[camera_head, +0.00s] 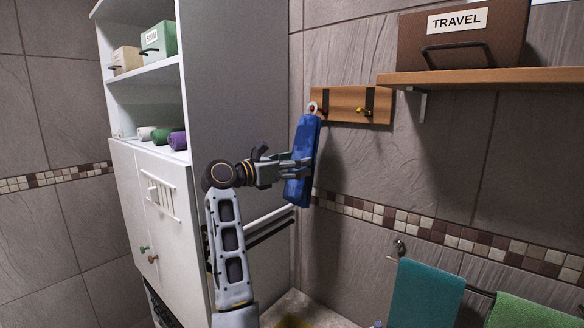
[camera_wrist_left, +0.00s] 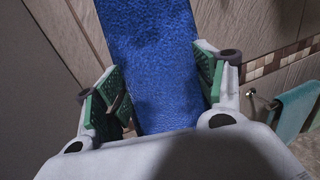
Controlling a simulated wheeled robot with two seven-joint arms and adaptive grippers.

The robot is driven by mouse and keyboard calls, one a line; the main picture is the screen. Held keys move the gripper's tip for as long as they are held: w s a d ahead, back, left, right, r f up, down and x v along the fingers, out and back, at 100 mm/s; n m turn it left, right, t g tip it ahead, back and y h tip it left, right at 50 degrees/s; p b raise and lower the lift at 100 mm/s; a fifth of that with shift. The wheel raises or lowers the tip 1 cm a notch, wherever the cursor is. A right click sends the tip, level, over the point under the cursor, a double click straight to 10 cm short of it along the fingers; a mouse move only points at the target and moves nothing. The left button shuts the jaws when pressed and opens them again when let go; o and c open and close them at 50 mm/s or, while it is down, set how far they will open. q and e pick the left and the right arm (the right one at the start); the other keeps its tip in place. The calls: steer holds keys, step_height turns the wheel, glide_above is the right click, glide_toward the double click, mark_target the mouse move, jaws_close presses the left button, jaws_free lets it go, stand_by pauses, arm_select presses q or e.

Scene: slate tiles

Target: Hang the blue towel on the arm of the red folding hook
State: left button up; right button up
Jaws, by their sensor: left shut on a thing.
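The blue towel (camera_head: 301,182) hangs long and narrow, slightly tilted, in front of the wall by the cabinet's corner. My left gripper (camera_head: 297,169) is shut on it at mid-height. In the left wrist view the towel (camera_wrist_left: 152,45) runs up between the green finger pads of the gripper (camera_wrist_left: 158,85). A pale loop (camera_head: 312,105) shows at the towel's top, in front of the left end of the wooden hook board. A small red part of the red folding hook (camera_head: 323,112) shows just right of it. I cannot tell whether the loop is around the hook's arm. My right gripper is out of view.
The wooden board (camera_head: 345,106) also carries a yellow hook (camera_head: 363,111). A shelf (camera_head: 480,77) with a brown TRAVEL box (camera_head: 455,38) juts out at the right. The white cabinet (camera_head: 235,85) stands close on the left. A teal towel (camera_head: 425,295) hangs on a rail below.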

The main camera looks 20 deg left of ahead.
arm_select(q)
steer(key=shift+w+d+f+p, duration=0.15)
steer(key=shift+w+d, duration=0.05)
steer(key=shift+w, duration=0.35)
steer(key=shift+w+d+f+p, duration=0.1)
steer(key=shift+w+d+p, duration=0.1)
steer(key=shift+w, duration=0.35)
steer(key=shift+w+d+f+p, duration=0.15)
steer(key=shift+w+d, duration=0.05)
steer(key=shift+w, duration=0.35)
steer(key=shift+f, duration=0.1)
steer(key=o, duration=1.7)
steer(key=shift+v, duration=6)
